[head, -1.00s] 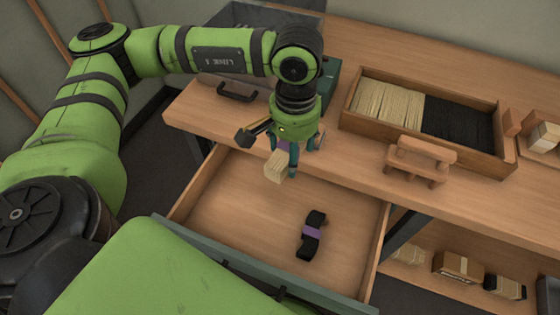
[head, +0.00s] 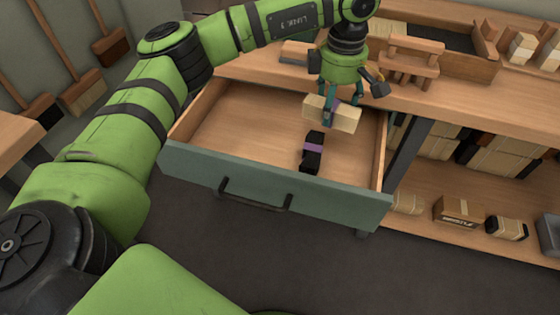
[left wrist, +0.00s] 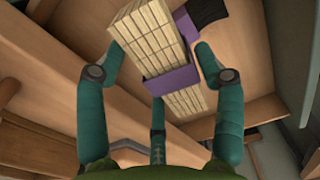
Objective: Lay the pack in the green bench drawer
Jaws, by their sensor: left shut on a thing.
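A pale bristle pack (head: 345,117) with a purple band is held in my left gripper (head: 329,103), whose fingers are shut around its middle. In the left wrist view the pack (left wrist: 148,37) shows its pale blocks and purple band between the teal fingers (left wrist: 160,95). The green-fronted bench drawer (head: 190,166) stands open, and the held pack is over its right rear part. A black pack (head: 313,160) with a purple band lies in the drawer, just below and in front of the held pack. My right gripper is not in view.
A wooden stand (head: 409,62) is on the bench top behind the drawer. The drawer's left half is bare. A lower shelf (head: 400,235) at right holds a carton (head: 458,211) and several packs. Brushes hang on the left wall.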

